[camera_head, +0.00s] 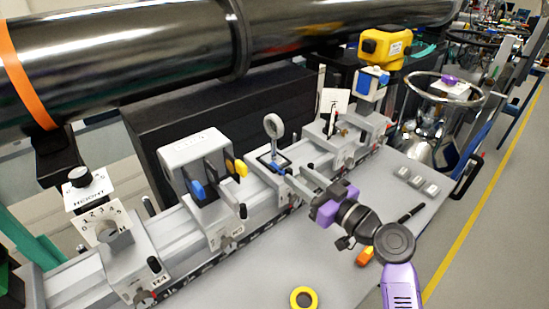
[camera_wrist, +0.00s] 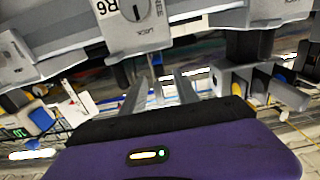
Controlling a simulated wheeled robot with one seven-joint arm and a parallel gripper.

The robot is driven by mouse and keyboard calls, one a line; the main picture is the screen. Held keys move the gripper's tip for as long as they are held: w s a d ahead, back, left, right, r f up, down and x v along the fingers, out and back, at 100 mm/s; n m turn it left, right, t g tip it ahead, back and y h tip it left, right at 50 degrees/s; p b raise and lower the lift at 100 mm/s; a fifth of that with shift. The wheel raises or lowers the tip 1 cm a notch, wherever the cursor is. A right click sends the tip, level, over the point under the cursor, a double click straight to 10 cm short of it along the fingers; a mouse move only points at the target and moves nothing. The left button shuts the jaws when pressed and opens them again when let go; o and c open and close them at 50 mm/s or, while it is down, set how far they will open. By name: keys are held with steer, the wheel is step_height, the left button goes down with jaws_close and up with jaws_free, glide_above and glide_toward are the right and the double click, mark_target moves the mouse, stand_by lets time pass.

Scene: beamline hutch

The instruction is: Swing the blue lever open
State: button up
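A light grey box (camera_head: 195,155) on the rail carries a blue lever (camera_head: 197,190) on its front-left side and a yellow one (camera_head: 241,168) to the right. Both stick out on dark arms. In the wrist view, blue (camera_wrist: 284,75) and yellow (camera_wrist: 256,101) parts show at the right edge, apart from my fingers. My gripper (camera_head: 287,174) is open, with two parallel grey fingers and a gap between them, also in the wrist view (camera_wrist: 160,92). It is right of the box, near the ring-shaped optic (camera_head: 273,128). Whether it touches the optic's blue-marked base cannot be told.
A height-marked mount (camera_head: 105,225) stands left on the rail; a card mount (camera_head: 333,105) stands right. A long black tube (camera_head: 130,55) runs above and behind. A yellow tape ring (camera_head: 303,298) and small blocks (camera_head: 415,180) lie on the bench. The front bench is mostly clear.

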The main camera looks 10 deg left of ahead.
mark_target(281, 169)
steer(key=p+x, duration=0.1)
steer(key=x, duration=0.6)
steer(key=shift+a, duration=0.15)
jaws_close()
